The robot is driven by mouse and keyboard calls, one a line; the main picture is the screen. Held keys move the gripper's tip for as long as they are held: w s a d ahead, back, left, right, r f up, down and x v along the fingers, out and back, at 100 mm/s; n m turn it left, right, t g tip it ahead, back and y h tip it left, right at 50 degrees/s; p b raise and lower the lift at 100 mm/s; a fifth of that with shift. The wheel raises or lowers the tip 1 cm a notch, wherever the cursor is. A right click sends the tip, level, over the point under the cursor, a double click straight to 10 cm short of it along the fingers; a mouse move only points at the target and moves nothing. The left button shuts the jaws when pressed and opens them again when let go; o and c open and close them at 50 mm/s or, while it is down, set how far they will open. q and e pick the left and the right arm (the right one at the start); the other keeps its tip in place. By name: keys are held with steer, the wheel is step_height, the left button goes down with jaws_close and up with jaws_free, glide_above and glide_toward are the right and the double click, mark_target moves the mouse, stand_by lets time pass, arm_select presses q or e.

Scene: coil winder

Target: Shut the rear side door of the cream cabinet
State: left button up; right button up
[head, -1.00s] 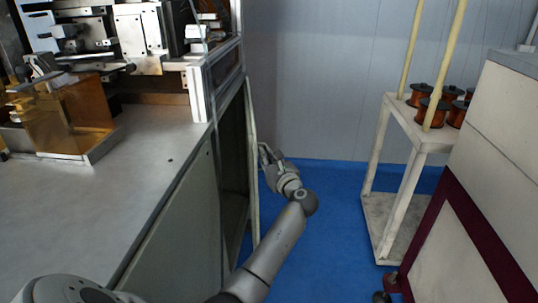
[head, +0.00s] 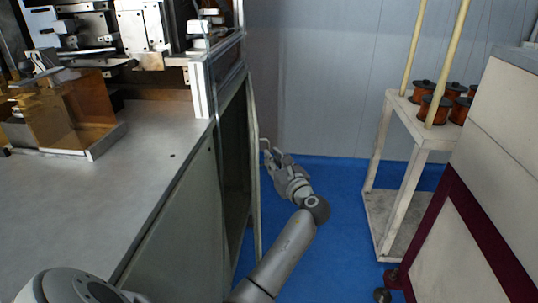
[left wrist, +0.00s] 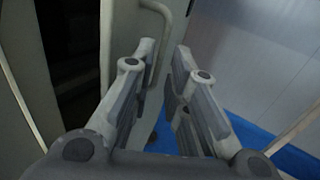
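The cream cabinet (head: 172,225) stands under the grey worktop at the left. Its rear side door (head: 255,190) stands ajar, seen almost edge-on, with a dark opening beside it. In the left wrist view the pale door (left wrist: 120,25) carries a bent bar handle (left wrist: 163,50). My left gripper (head: 271,156) is on the door's outer side, near the handle. In the left wrist view its two fingers (left wrist: 158,60) are apart with nothing held between them. The handle shows beyond the left fingertip; I cannot tell whether they touch. My right gripper is out of view.
A white trolley (head: 400,140) with several copper spools stands at the right, beside a cream and maroon cabinet (head: 470,210). Blue floor (head: 335,190) is free between it and my left arm. A grey wall (head: 330,80) closes the back.

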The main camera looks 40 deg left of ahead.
arm_select(q)
steer(key=v, duration=0.8)
